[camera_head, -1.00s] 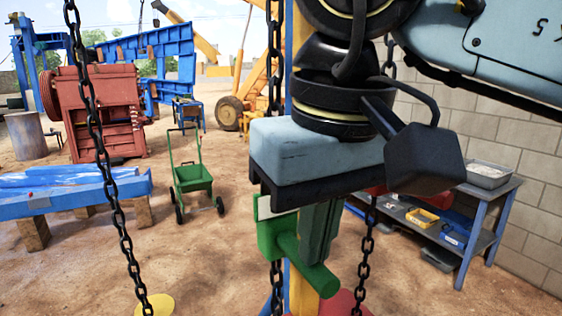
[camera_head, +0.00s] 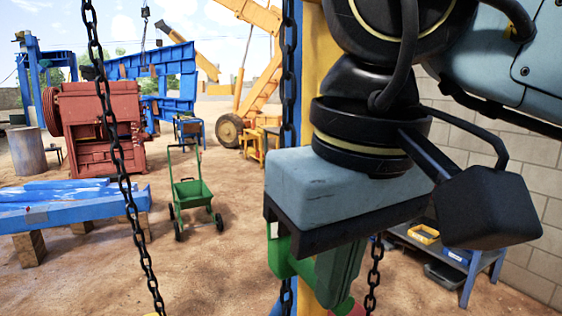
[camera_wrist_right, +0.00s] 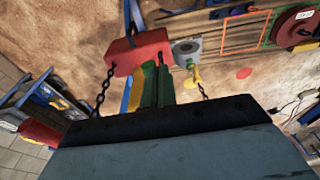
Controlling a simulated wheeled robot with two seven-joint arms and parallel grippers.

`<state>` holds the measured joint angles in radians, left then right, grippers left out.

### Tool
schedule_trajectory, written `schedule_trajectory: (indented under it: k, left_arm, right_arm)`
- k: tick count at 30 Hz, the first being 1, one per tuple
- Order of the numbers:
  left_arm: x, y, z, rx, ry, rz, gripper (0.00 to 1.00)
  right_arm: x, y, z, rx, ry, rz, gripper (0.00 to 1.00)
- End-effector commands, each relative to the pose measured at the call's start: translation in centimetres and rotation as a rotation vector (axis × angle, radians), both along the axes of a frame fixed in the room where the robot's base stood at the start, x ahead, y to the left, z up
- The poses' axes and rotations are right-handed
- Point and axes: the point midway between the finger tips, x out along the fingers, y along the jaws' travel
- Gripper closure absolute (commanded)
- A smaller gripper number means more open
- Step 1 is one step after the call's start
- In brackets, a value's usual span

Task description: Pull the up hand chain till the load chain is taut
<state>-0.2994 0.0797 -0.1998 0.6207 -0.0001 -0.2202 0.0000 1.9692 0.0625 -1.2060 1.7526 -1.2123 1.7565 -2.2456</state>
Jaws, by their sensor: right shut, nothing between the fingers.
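My right gripper (camera_head: 338,280) is in the middle right of the head view, below its pale blue wrist body, with its green fingers pointing down and partly hidden. In the right wrist view its green fingers (camera_wrist_right: 153,88) are shut and empty, close to a red block (camera_wrist_right: 138,52). A dark chain (camera_head: 108,130) hangs on the left of the head view, clear of the gripper. Another chain (camera_head: 288,75) hangs along the blue and yellow post, and a third (camera_head: 373,275) shows right of the fingers. I cannot tell which is the up hand chain or the load chain. My left gripper is out of view.
A green cart (camera_head: 190,192), a red machine (camera_head: 95,130) and blue beams on wooden blocks (camera_head: 70,208) stand on the sandy ground. A workbench (camera_head: 470,262) stands by the block wall at right. Open ground lies between the cart and the post.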

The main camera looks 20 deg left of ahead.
Motion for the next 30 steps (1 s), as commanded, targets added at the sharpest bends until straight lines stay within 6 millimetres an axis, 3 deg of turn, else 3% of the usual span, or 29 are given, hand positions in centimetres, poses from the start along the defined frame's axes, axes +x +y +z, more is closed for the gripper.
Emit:
schedule_trajectory:
  k: [6,17,30]
  left_arm:
    - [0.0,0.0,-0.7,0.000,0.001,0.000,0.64]
    - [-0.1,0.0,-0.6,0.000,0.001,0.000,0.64]
    - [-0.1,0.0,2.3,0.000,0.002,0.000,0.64]
  right_arm:
    - [-1.3,-1.8,0.1,-0.001,0.000,0.001,1.00]
    - [-1.5,-2.0,0.4,-0.001,0.000,0.000,1.00]
    - [-3.7,-4.7,5.0,0.000,0.000,0.000,1.00]
